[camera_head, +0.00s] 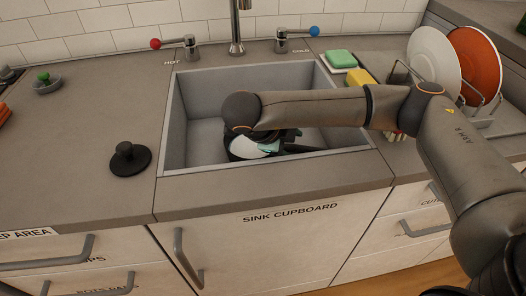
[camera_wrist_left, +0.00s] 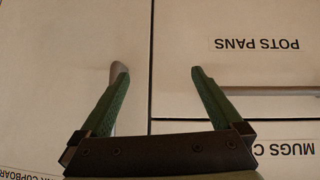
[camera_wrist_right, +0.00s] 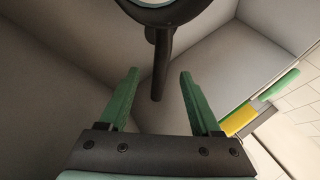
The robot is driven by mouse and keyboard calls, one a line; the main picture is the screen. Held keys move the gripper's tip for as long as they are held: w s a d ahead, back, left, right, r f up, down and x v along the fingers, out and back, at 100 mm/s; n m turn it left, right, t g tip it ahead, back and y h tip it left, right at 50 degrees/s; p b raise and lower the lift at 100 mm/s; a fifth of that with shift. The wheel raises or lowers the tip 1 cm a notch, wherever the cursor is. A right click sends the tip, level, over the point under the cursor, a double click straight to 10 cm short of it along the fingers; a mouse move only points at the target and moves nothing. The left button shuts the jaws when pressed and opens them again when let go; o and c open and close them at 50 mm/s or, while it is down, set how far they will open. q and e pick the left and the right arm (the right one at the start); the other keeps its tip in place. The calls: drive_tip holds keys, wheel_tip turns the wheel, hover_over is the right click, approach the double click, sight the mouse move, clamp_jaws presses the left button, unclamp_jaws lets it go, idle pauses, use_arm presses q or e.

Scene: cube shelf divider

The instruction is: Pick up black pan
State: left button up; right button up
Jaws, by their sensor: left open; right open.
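The black pan (camera_wrist_right: 163,50) shows in the right wrist view inside the sink. Its round body is cut off by the top edge, and its dark handle points down towards my right gripper (camera_wrist_right: 159,72). That gripper is open, and the handle appears between its two green fingers; I cannot tell whether it lies at their depth. In the head view my right arm reaches from the right over the sink (camera_head: 195,135), with the hand down inside and hiding much of the pan. My left gripper (camera_wrist_left: 158,70) is open and empty in front of the cupboard fronts.
A dish rack with a white plate (camera_head: 434,60) and an orange plate (camera_head: 476,65) stands right of the sink. Green (camera_head: 341,58) and yellow (camera_head: 360,77) sponges lie nearby. Two taps and a spout stand behind. A black plug (camera_head: 126,157) lies on the left counter.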

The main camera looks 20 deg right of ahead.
sight(301, 149)
drive_tip(key=x, duration=0.4)
clamp_jaws()
idle(0.4)
drive_tip(key=shift+w+r, duration=0.1)
idle(0.4)
